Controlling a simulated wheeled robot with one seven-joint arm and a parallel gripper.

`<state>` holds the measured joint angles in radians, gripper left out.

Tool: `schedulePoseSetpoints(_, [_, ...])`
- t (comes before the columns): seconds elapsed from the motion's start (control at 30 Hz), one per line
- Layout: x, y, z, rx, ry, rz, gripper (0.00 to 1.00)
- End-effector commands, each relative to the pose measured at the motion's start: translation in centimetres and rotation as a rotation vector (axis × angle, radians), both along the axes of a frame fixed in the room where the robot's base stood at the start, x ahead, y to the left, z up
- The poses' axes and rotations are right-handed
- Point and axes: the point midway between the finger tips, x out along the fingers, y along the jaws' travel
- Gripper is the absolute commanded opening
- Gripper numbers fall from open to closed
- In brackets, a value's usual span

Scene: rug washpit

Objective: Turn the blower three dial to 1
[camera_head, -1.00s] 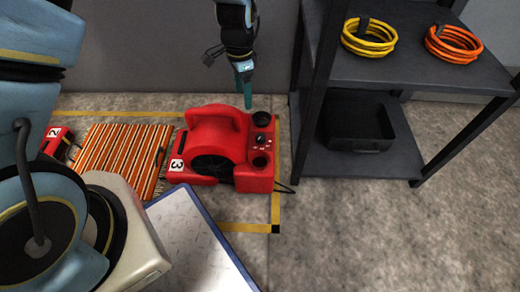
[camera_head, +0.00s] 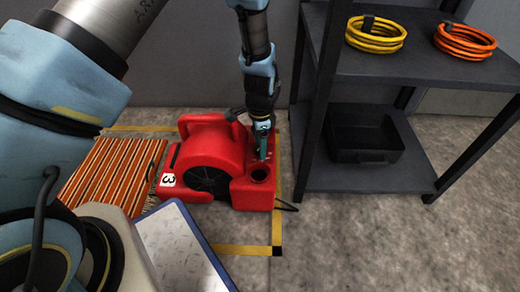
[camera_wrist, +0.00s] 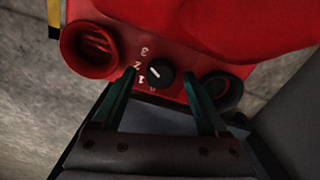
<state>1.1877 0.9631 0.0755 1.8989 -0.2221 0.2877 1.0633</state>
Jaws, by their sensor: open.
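The red blower three (camera_head: 208,145) carries a white "3" label and stands on the floor in the head view. Its top panel (camera_wrist: 112,18) fills the upper part of the wrist view. The black dial (camera_wrist: 161,75) has a white pointer mark slanting to the upper left, roughly toward the 2. White numerals 3, 2, 1 and a small one run down its left side. My gripper (camera_wrist: 160,78) is open, with one teal finger on each side of the dial; contact cannot be told. In the head view my gripper (camera_head: 262,150) hides the dial.
A red round port (camera_wrist: 90,50) and a black round cap (camera_wrist: 222,92) flank the dial. A dark shelf (camera_head: 365,178) with a black bin (camera_head: 362,142) and coiled hoses (camera_head: 375,33) stands right of the blower. A striped rug (camera_head: 112,170) lies left. Floor at front right is clear.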

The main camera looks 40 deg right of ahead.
Motion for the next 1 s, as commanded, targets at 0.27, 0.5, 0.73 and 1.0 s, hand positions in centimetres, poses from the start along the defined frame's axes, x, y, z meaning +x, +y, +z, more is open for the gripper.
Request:
schedulePoseSetpoints(0.27, [0.03, 0.0, -0.78, 0.0, -0.001, -0.001, 0.77])
schedulePoseSetpoints(0.5, [0.03, 0.01, -0.75, 0.0, -0.001, -0.001, 0.64])
schedulePoseSetpoints(0.73, [0.02, 0.01, -0.75, 0.0, 0.0, 0.0, 0.39])
schedulePoseSetpoints(1.0, [0.01, 0.02, -0.74, 0.0, 0.0, 0.0, 0.08])
